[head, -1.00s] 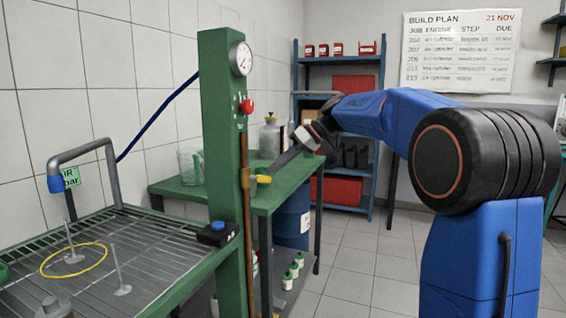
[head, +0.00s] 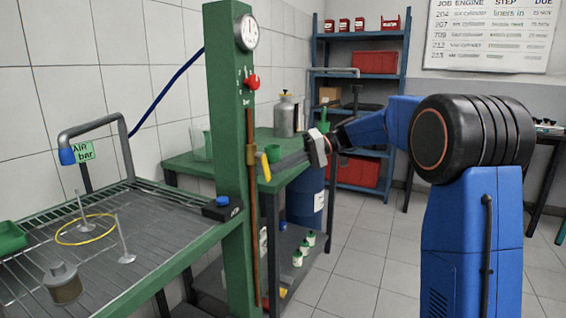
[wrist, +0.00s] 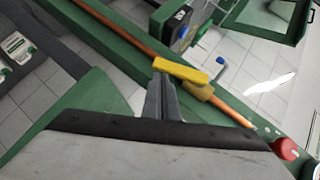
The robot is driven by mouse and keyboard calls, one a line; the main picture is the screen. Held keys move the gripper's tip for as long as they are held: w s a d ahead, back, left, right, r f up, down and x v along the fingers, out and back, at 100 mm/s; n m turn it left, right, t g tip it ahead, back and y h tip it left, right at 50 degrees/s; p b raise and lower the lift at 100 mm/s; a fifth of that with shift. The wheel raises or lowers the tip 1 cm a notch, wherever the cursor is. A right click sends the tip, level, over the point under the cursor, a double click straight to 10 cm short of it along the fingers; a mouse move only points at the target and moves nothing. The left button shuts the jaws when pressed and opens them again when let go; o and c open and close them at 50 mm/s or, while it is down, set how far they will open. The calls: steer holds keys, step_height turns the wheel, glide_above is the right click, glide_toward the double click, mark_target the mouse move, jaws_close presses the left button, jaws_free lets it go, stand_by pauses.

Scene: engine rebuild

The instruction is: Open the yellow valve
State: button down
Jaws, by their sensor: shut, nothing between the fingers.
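The yellow valve handle (head: 265,167) stands nearly upright beside the copper pipe on the green post. Its brass body (head: 251,155) sits on the pipe. In the wrist view the yellow handle (wrist: 180,71) lies roughly along the pipe, with the brass body (wrist: 201,91) at its right end. My gripper (head: 279,166) reaches in from the right, its fingertips close to the handle. In the wrist view my gripper (wrist: 160,84) is shut, its fingers together just at the handle's left part. Nothing is between them. I cannot tell whether they touch the handle.
The green post (head: 228,130) carries a gauge (head: 247,32) and a red knob (head: 252,82) above the valve. A grated wash table (head: 120,255) stands left. A green bench (head: 290,168) with a metal canister (head: 286,115) is behind. Open floor lies at right.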

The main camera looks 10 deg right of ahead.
steer(key=shift+s+a+f, duration=0.15)
steer(key=shift+s+f, duration=0.1)
steer(key=shift+f, duration=0.1)
stand_by(0.4)
steer(key=shift+w, duration=0.1)
